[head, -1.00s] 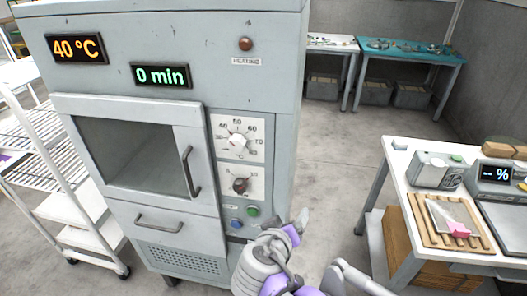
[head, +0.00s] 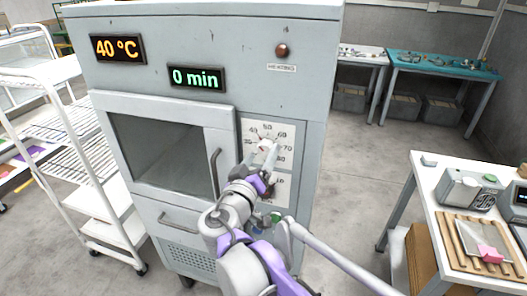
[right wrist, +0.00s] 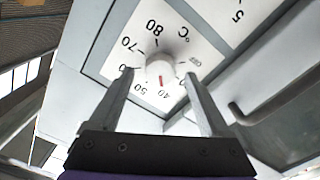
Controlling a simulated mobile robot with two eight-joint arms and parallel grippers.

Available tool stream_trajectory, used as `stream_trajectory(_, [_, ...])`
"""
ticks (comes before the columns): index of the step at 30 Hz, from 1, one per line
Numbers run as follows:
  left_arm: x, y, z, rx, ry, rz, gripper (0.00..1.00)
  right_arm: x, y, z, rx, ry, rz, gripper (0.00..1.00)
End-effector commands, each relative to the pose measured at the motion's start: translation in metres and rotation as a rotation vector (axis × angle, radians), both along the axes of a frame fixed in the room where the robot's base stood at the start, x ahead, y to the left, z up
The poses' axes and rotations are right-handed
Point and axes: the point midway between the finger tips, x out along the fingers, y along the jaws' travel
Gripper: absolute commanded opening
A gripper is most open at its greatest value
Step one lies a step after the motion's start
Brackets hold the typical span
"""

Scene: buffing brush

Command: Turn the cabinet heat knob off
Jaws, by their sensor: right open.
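The cabinet (head: 215,60) is a grey oven-like unit with a closed windowed door and an orange 40 °C display (head: 118,48). Its white heat knob (right wrist: 161,68) sits in a white dial plate numbered about 40 to 80. A red mark on the knob points toward the 40–50 side of the scale. In the head view my gripper partly covers the knob. My right gripper (head: 264,158) is in front of the dial; its open fingers also show in the right wrist view (right wrist: 159,80), one on each side of the knob. Contact cannot be told. My left gripper is not in view.
A second display reads 0 min (head: 196,78). The lower dial is mostly hidden by my arm. The door handle (head: 215,170) stands out left of the dials. A white rack (head: 100,190) is at left; a table (head: 440,195) with devices stands at right.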

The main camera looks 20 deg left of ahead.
Motion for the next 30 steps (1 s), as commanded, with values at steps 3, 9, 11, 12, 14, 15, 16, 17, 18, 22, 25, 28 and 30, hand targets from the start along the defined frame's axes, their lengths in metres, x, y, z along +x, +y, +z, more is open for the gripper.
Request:
stream_trajectory(3, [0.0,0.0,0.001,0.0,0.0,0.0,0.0,0.013,-0.001,0.0,0.0,0.0,-0.001,0.81])
stream_trajectory(9, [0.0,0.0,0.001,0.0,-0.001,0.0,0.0,0.02,0.0,0.0,0.001,0.0,0.001,0.81])
stream_trajectory(11, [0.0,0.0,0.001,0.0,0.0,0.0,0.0,0.02,0.0,0.0,0.001,0.0,0.001,0.81])
stream_trajectory(12, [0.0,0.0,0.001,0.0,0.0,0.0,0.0,0.02,0.0,0.0,0.001,0.0,0.001,0.81])
stream_trajectory(14, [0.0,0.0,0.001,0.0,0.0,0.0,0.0,0.02,-0.001,0.0,0.001,0.0,0.001,0.81])
stream_trajectory(15, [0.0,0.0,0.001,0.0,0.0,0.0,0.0,0.02,-0.001,0.0,0.001,0.0,0.001,0.79])
stream_trajectory(16, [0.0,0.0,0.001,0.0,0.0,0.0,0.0,0.02,-0.001,0.0,0.001,0.0,0.001,0.74])
stream_trajectory(17, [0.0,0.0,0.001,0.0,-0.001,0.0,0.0,0.02,-0.001,0.0,0.001,0.0,0.001,0.69])
stream_trajectory(18, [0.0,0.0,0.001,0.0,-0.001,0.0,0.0,0.02,-0.001,0.0,0.001,0.0,0.001,0.61])
stream_trajectory(22, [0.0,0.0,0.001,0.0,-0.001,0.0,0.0,0.02,-0.001,0.0,0.0,0.001,0.001,0.38])
stream_trajectory(25, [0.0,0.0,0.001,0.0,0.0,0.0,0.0,0.02,-0.001,0.0,0.0,0.001,0.001,0.2])
stream_trajectory(28, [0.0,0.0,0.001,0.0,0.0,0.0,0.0,0.02,-0.001,0.0,0.0,0.001,0.0,0.02])
stream_trajectory(30, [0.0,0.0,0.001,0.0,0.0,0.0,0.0,0.02,-0.001,0.0,0.0,0.001,0.0,0.0])
